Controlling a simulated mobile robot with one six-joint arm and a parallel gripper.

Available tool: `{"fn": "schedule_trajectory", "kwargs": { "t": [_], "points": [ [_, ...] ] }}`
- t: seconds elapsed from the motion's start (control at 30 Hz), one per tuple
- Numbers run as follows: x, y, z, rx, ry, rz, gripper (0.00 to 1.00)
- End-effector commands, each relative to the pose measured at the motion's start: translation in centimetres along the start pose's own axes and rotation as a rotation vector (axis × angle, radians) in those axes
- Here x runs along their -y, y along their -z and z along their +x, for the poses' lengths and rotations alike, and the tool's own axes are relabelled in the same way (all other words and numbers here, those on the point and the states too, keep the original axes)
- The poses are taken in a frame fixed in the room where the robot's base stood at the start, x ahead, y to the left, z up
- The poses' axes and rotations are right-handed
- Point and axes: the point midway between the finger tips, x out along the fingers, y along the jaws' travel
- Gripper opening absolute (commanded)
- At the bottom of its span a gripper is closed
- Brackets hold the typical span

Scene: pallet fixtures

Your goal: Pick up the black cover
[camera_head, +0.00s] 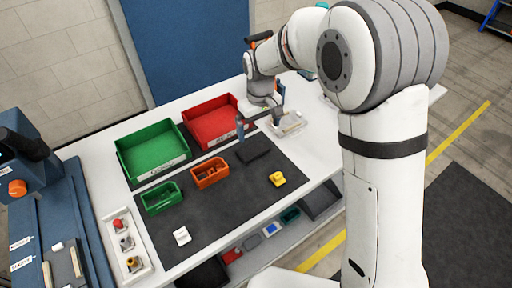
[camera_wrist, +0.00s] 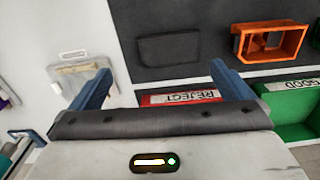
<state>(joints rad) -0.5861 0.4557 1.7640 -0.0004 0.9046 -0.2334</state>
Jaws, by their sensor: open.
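The black cover (camera_head: 253,156) lies flat on the dark mat (camera_head: 215,205), right of the small orange bin, and is hard to make out against it. In the wrist view the black cover (camera_wrist: 168,48) shows at upper centre, ahead of the fingertips and apart from them. My gripper (camera_head: 259,122) is open and empty, with blue fingers. It hangs above the table near the red bin, behind the cover. In the wrist view my gripper (camera_wrist: 159,75) has its fingers spread wide, with nothing between them.
A red reject bin (camera_head: 210,122) and green bin (camera_head: 152,150) stand at the back. Small orange (camera_head: 210,174) and green (camera_head: 161,198) bins, a yellow part (camera_head: 277,179) and a white part (camera_head: 181,236) sit on the mat. A pale fixture (camera_head: 288,125) stands near my gripper.

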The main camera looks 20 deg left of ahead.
Motion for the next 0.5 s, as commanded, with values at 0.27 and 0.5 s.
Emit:
{"fn": "schedule_trajectory", "kwargs": {
  "t": [0.27,0.5],
  "points": [
    [1.5,1.7,3.2,0.02,0.006,-0.049,1.0],
    [1.5,1.4,5.8,0.021,0.006,-0.047,1.0]
  ]
}}
